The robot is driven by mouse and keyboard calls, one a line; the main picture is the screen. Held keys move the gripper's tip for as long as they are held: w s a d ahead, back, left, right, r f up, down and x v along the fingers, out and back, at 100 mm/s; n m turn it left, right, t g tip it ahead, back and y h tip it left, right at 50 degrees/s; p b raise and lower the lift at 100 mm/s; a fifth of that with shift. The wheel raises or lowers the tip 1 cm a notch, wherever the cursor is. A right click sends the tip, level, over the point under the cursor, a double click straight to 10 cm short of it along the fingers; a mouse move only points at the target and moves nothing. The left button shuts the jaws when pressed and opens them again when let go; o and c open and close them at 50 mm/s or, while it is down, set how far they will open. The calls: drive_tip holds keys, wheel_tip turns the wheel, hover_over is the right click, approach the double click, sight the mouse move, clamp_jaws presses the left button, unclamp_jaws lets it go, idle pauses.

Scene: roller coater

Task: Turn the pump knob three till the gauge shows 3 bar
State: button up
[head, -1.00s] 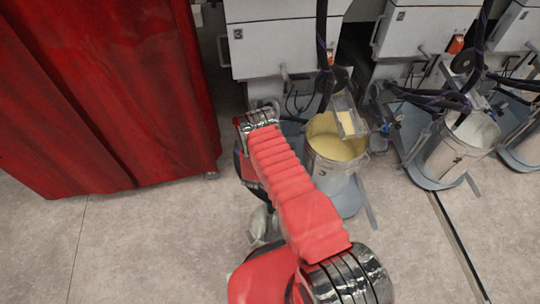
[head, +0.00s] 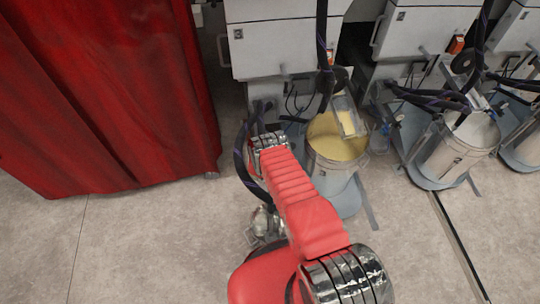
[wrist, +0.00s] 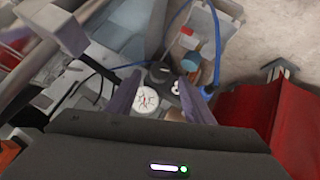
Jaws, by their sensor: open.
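In the wrist view, my gripper (wrist: 161,79) is open, with its two purple-grey fingers apart. A round white pressure gauge (wrist: 145,101) with red marks lies close to the left finger; its reading is too small to make out. A dark round knob (wrist: 159,72) shows just beyond and between the fingertips. A small white mark beside it looks like a 3. I cannot tell whether the fingers touch the knob. In the head view my own arm hides the gripper, knob and gauge.
A bucket of yellow liquid (head: 336,150) stands right of my arm. A red curtain (head: 105,95) hangs at left and shows in the wrist view (wrist: 295,125). A blue hose (wrist: 214,45) runs close to the right finger. Grey floor is free in front.

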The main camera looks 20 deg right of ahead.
drive_tip(key=shift+x, duration=2.1)
drive_tip(key=shift+c, duration=0.6)
drive_tip(key=c, duration=0.9)
